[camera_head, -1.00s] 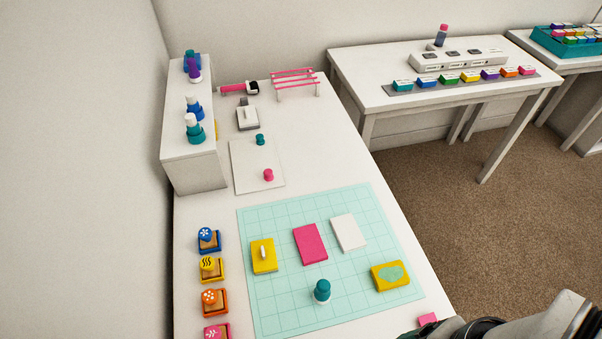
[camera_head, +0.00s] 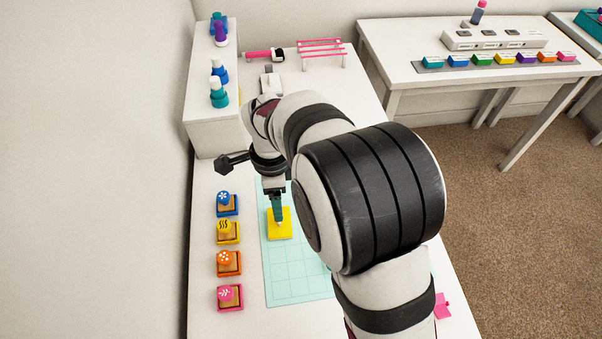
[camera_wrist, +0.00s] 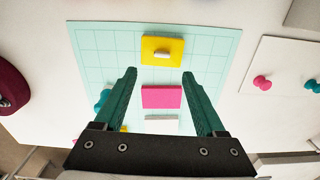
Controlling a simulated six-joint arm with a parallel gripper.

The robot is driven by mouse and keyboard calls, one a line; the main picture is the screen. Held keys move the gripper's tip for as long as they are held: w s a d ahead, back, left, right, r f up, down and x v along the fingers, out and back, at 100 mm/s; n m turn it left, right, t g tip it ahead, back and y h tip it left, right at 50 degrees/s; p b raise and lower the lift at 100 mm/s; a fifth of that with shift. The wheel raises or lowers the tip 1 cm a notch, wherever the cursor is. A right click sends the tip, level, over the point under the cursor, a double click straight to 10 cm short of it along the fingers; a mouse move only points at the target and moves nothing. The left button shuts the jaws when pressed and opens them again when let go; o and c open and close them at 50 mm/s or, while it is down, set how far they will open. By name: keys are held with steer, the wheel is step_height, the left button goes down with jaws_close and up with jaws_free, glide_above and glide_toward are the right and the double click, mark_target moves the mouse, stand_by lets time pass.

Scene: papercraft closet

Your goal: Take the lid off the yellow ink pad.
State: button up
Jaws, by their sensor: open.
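The yellow ink pad (camera_head: 284,232) is a flat yellow block on the teal grid mat, near the mat's left edge in the head view. My gripper (camera_head: 278,218) points down over the pad and hides the handle in the head view. In the wrist view my gripper (camera_wrist: 159,73) is open and empty, and the pad appears beyond its fingertips. I see no clear contact.
A pink block (camera_wrist: 161,97) and a white block (camera_wrist: 161,121) lie on the grid mat (camera_wrist: 100,50). A teal knobbed piece (camera_wrist: 103,100) is partly behind a finger. Stamps on blue (camera_head: 228,205), yellow (camera_head: 228,232), orange (camera_head: 229,263) and pink (camera_head: 230,298) pads line the left.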

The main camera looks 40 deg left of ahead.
mark_target(283, 229)
steer(key=f, duration=0.8)
steer(key=shift+a+f, duration=0.2)
steer(key=shift+f, duration=0.1)
jaws_close()
